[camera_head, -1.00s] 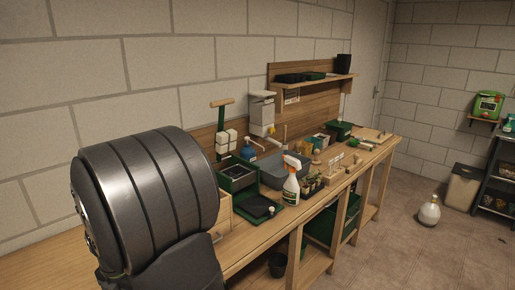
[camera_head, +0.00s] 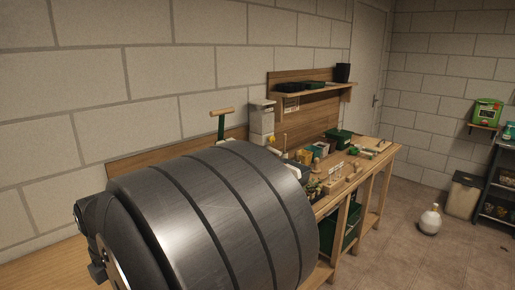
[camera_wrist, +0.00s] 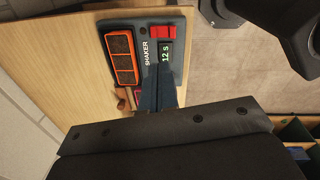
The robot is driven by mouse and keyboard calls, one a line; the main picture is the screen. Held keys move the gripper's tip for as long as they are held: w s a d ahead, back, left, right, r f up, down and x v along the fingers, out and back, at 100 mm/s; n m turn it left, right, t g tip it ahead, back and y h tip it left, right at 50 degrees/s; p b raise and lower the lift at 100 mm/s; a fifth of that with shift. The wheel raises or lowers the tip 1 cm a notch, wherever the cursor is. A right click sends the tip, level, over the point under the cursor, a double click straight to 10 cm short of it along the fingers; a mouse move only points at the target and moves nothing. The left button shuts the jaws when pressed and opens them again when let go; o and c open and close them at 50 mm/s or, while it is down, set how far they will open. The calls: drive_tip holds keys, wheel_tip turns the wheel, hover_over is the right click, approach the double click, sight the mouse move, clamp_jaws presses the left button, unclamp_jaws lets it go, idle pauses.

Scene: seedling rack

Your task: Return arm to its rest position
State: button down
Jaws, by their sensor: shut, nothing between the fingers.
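My gripper (camera_wrist: 158,84) shows in the wrist view with its dark fingers together and nothing between them. It points toward a grey shaker (camera_wrist: 176,60) on the wooden bench top (camera_wrist: 62,55), overlapping its lower part in the picture. I cannot tell how far above it the fingertips are. The shaker has an orange-framed dark tray, a red switch and a display reading "12 s". In the head view, a large metal link of my arm (camera_head: 215,220) fills the lower middle. My gripper is hidden or outside that view.
The long workbench (camera_head: 345,184) runs along the block wall, with small pots and trays on it. A wooden shelf (camera_head: 318,90) holds black trays and pots. A white round bottle (camera_head: 430,220) stands on the floor. The middle of the floor is clear.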

drive_tip(key=shift+s+d+r+m, duration=0.3)
drive_tip(key=shift+r+m, duration=0.2)
drive_tip(key=shift+m, duration=0.1)
drive_tip(key=shift+s+d+r+m, duration=0.2)
drive_tip(key=shift+d+r+m, duration=0.1)
drive_tip(key=shift+r+m, duration=0.25)
drive_tip(key=shift+f, duration=0.1)
